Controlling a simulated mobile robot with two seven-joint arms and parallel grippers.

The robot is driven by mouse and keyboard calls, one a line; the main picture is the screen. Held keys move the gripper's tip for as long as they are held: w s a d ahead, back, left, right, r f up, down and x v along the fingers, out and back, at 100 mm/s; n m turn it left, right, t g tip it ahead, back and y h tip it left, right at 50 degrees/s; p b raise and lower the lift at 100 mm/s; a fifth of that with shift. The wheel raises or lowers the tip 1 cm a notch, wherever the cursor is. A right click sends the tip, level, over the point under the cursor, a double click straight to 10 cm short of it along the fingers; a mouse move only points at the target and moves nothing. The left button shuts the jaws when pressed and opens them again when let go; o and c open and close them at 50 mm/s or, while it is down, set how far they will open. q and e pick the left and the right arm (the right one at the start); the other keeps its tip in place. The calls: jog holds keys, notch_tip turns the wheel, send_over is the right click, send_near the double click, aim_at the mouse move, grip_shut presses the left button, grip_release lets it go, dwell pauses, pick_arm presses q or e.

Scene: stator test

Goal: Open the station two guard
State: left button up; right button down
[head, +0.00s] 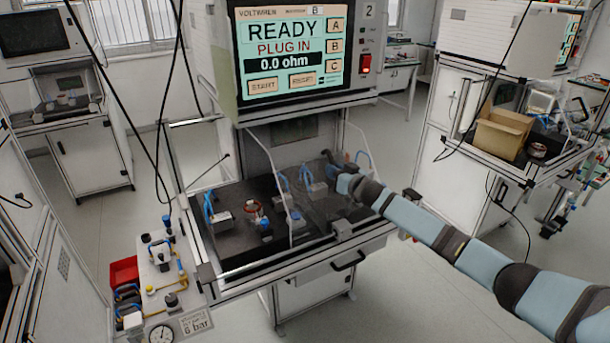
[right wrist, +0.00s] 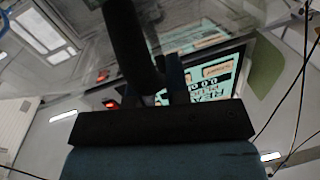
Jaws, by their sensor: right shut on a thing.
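Station two (head: 369,12) stands in the middle of the head view, with a "2" label beside its lit screen. Its clear guard has pale edges (head: 273,188) that slope over the dark work deck. The see-through panel is hard to make out, so I cannot tell exactly how far it stands open. My right gripper (head: 333,170) is at the guard's right part, above the deck. In the right wrist view its jaws are close around a dark bar (right wrist: 126,45), which looks like the guard's handle. The fingertips are partly hidden. My left gripper is out of view.
The screen (head: 290,52) reads READY, PLUG IN, 0.0 ohm. Blue clamps and a small wound part (head: 254,211) sit on the deck. A side bench with a red bin (head: 124,271) and gauge stands at left. A cardboard box (head: 505,132) is on the right-hand station.

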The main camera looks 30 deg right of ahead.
jog(key=d, duration=1.1)
jog(key=shift+w, duration=0.2)
jog(key=shift+d, duration=0.3)
jog(key=shift+r, duration=0.1)
jog(key=c, duration=1.4)
grip_release()
jog(key=shift+d, duration=0.15)
jog(key=shift+s, duration=0.1)
jog(key=shift+s+f, duration=0.25)
jog(key=s+d+b, duration=0.2)
jog(key=s, duration=1.1)
jog(key=shift+d+r, duration=0.15)
